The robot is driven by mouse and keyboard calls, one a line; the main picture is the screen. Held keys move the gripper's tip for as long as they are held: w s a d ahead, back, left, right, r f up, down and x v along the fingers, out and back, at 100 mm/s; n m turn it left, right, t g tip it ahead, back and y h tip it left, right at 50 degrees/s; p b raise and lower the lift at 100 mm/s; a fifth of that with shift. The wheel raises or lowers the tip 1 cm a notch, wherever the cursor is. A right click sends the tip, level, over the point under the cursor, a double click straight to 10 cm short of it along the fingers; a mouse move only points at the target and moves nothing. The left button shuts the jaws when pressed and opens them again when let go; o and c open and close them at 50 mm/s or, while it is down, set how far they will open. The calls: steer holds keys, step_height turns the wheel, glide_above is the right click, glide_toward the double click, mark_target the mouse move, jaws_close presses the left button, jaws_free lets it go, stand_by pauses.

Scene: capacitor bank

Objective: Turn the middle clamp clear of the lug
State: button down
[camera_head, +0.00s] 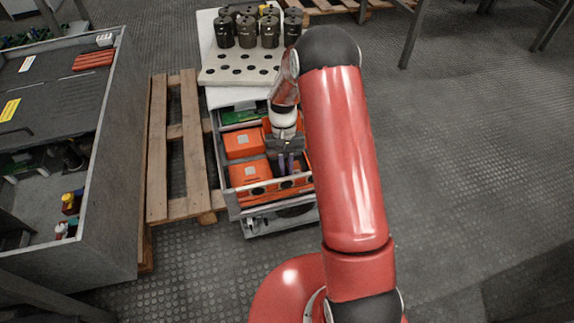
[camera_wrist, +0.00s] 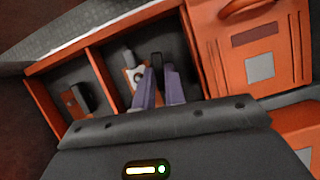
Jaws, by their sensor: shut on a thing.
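My gripper (camera_wrist: 164,85) has two lavender fingers, shut on a dark clamp (camera_wrist: 157,61) that shows between their tips in the wrist view. A pale lug (camera_wrist: 137,75) on an orange piece sits just left of the fingers, partly hidden. I cannot tell whether the clamp still overlaps it. Another dark clamp (camera_wrist: 82,98) stands beside an orange piece in the compartment to the left. In the head view my gripper (camera_head: 286,164) reaches down into the open drawer (camera_head: 237,199); the clamp and lug are too small to make out there.
Orange modules (camera_head: 243,143) fill the drawer's left side; one module (camera_wrist: 258,55) is close right of the fingers. Orange dividers (camera_wrist: 103,76) wall the compartments. Dark capacitors (camera_head: 247,31) stand on a pale rack behind. A wooden pallet (camera_head: 158,150) and grey cabinet (camera_head: 110,200) are left.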

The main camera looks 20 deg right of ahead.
steer(key=shift+n+h, duration=0.3)
steer(key=shift+n, duration=0.3)
steer(key=c, duration=1.5)
jaws_free()
steer(key=shift+o, duration=0.2)
steer(key=v, duration=0.7)
steer(key=shift+r+p, duration=0.3)
steer(key=shift+r, duration=0.1)
steer(key=shift+w, duration=0.15)
